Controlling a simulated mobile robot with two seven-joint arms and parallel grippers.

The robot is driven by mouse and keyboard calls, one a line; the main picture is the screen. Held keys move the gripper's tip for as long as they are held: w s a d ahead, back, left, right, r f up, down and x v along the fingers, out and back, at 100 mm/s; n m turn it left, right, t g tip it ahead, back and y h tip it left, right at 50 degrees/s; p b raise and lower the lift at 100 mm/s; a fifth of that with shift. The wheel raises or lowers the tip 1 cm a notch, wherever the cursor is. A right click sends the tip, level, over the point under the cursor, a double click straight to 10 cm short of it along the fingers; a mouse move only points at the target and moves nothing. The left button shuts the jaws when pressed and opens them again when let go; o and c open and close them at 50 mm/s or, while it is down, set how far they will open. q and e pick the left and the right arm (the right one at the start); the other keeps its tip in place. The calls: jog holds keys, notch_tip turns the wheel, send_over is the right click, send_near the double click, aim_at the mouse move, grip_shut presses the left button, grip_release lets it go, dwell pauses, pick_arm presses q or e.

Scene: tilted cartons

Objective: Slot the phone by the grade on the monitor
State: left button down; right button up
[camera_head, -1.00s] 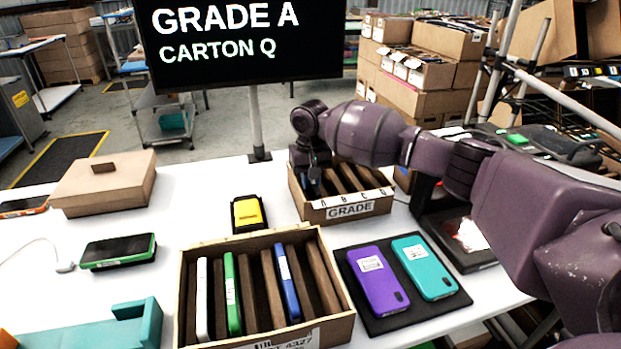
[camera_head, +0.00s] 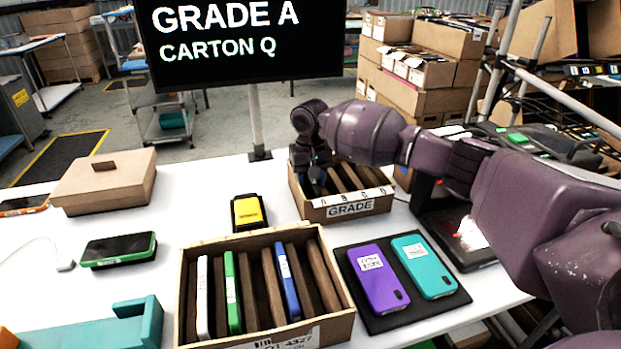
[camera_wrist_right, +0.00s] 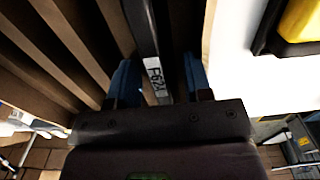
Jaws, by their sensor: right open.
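The monitor (camera_head: 240,45) reads "GRADE A, CARTON Q". A cardboard carton (camera_head: 350,209) labelled GRADE, with slots lettered along its front edge, stands behind the larger carton. My right gripper (camera_head: 317,182) points down into its leftmost slot, by the letter A. In the right wrist view the open gripper (camera_wrist_right: 158,85) has its blue fingers on either side of a dark phone (camera_wrist_right: 143,30) with a white label. The phone stands on edge between the carton's outer wall and a divider; its lower part is hidden. My left gripper is out of view.
A larger divided carton (camera_head: 265,340) at the front holds white, green and blue phones. A dark mat (camera_head: 385,318) with purple and teal phones lies right of it. A yellow-topped device (camera_head: 248,212) sits close left of the GRADE carton.

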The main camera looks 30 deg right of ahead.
notch_tip(320, 180, up, 10)
jog(key=shift+p, duration=1.05)
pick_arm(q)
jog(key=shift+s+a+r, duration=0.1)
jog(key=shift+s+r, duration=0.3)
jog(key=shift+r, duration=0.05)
pick_arm(e)
jog(key=shift+r, duration=0.45)
pick_arm(q)
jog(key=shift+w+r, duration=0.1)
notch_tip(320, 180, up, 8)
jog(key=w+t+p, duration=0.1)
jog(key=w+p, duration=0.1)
jog(key=p, duration=0.3)
pick_arm(e)
notch_tip(320, 180, up, 7)
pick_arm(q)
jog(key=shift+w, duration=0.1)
